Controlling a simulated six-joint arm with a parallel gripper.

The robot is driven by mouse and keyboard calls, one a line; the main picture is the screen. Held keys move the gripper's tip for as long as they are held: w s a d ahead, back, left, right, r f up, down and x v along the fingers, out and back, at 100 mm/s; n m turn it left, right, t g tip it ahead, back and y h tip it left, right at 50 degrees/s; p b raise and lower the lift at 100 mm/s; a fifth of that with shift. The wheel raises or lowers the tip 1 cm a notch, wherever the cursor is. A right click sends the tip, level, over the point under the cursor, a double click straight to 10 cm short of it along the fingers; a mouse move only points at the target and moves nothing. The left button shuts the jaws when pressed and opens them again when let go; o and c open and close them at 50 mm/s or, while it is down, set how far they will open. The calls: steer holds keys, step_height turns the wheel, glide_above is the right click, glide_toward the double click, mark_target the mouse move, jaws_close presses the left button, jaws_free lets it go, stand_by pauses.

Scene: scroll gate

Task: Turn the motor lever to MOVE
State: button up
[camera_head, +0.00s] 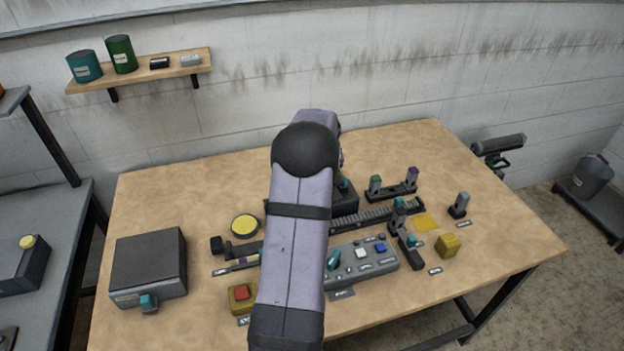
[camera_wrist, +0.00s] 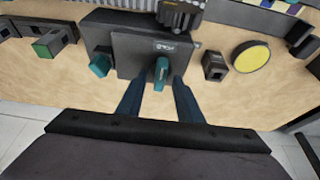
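The teal motor lever (camera_wrist: 161,70) stands out from a dark grey box (camera_wrist: 135,52) in the wrist view. A small label (camera_wrist: 173,47) is beside it, too small and turned to read surely. My gripper (camera_wrist: 158,80) is open, with one dark blue finger on each side of the lever and visible gaps. In the head view my arm hides the gripper; part of the dark box (camera_head: 349,198) and a teal piece on it (camera_head: 343,183) show just right of the arm.
A toothed rail (camera_head: 375,216), a grey button panel (camera_head: 362,262), a yellow disc (camera_head: 245,225) and a two-post stand (camera_head: 393,190) crowd the table near the arm. Another teal knob (camera_wrist: 101,62) is left of the lever. A dark box (camera_head: 149,262) stands at the left.

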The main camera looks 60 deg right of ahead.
steer(key=shift+w+f, duration=0.1)
steer(key=shift+f, duration=0.1)
jaws_close()
